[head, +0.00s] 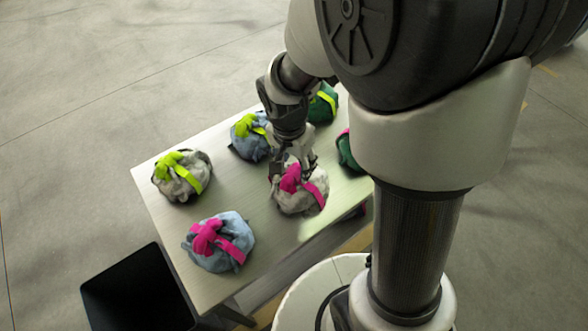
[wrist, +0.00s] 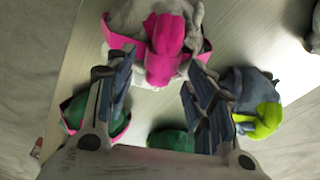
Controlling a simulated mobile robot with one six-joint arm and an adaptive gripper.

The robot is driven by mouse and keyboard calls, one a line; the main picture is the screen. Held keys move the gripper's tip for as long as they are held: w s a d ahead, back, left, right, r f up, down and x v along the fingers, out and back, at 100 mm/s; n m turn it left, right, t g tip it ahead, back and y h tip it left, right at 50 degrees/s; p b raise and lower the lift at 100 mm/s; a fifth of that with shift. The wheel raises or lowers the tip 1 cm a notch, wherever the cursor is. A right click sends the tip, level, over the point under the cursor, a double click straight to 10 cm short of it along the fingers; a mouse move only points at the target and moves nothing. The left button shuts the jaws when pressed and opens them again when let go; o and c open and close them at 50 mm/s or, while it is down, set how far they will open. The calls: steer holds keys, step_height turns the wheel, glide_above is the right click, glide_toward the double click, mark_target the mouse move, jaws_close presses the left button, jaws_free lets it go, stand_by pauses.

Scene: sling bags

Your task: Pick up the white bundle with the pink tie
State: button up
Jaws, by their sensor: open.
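The white bundle (head: 308,203) with the pink tie (head: 290,180) sits on the table near its right edge in the head view. In the wrist view the bundle (wrist: 131,18) is at the top centre, and its pink knot (wrist: 165,62) hangs down toward the space between the fingers. My gripper (head: 288,172) is open and points down, just above and behind the knot in the head view. In the wrist view its fingers (wrist: 155,85) stand apart to either side of the knot. Whether a finger touches the cloth, I cannot tell.
The table (head: 268,255) also holds a blue bundle with pink tie (head: 232,225), a white one with lime tie (head: 172,188), a blue one with lime tie (head: 252,148), and green bundles (head: 322,108) partly behind my arm. A dark tray (head: 137,292) lies beside the table.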

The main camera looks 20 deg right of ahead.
steer(key=shift+f, duration=0.3)
steer(key=shift+r, duration=0.1)
jaws_close()
stand_by(0.4)
